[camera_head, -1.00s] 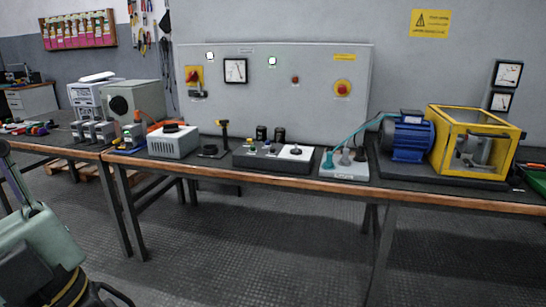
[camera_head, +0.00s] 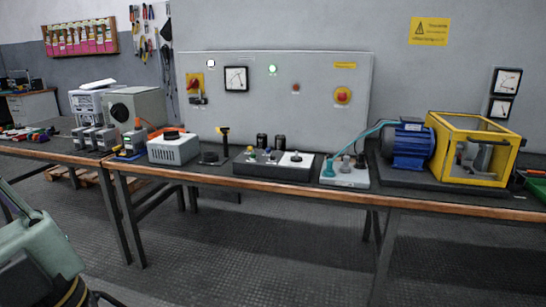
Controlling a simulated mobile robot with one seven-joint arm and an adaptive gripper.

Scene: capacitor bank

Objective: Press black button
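A dark control box (camera_head: 272,169) sits on the middle of the bench. Its top carries a few small coloured buttons, including a yellow one (camera_head: 250,149), and a white plate with a black knob (camera_head: 296,157). Two black cylinders (camera_head: 271,142) stand behind it. I cannot tell at this size which part is a black button. A grey panel (camera_head: 315,115) behind the bench carries a red button, a red knob on yellow and two lit lamps. Part of my green-grey arm (camera_head: 40,250) shows at the lower left, well apart from the box. My gripper is not clearly in view.
The bench (camera_head: 330,193) spans the view, its wooden front edge facing me. A light grey box (camera_head: 173,149) stands left of the control box. A white socket box (camera_head: 345,174), blue motor (camera_head: 407,146) and yellow cage (camera_head: 475,148) stand right. The floor in front is clear.

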